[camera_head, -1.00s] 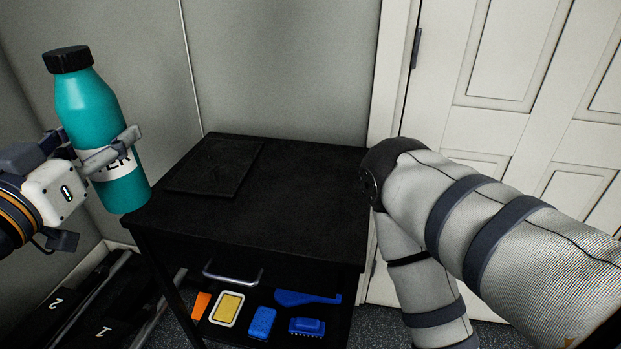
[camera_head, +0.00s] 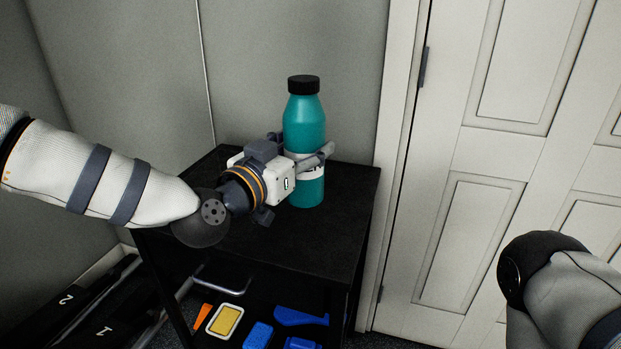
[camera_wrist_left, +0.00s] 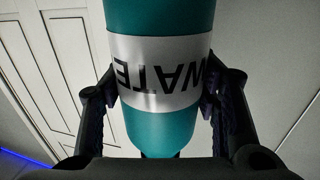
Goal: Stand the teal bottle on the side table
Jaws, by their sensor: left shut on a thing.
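The teal bottle (camera_head: 305,119) has a black cap and a white label band, and it is upright over the black side table (camera_head: 345,215). My left gripper (camera_head: 312,158) is shut on the bottle around its label. In the left wrist view the bottle (camera_wrist_left: 158,127) sits between the two fingers (camera_wrist_left: 160,100), with its label lettering upside down. The bottle's base appears at or just above the table top; I cannot tell whether it touches. My right gripper is out of view; only part of my right arm shows at the lower right.
The table's open shelf holds an orange item (camera_head: 202,312), a yellow sponge-like item (camera_head: 225,321) and blue items (camera_head: 300,317). Black numbered weights (camera_head: 75,300) lie left. A wall and white door (camera_head: 480,150) stand behind.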

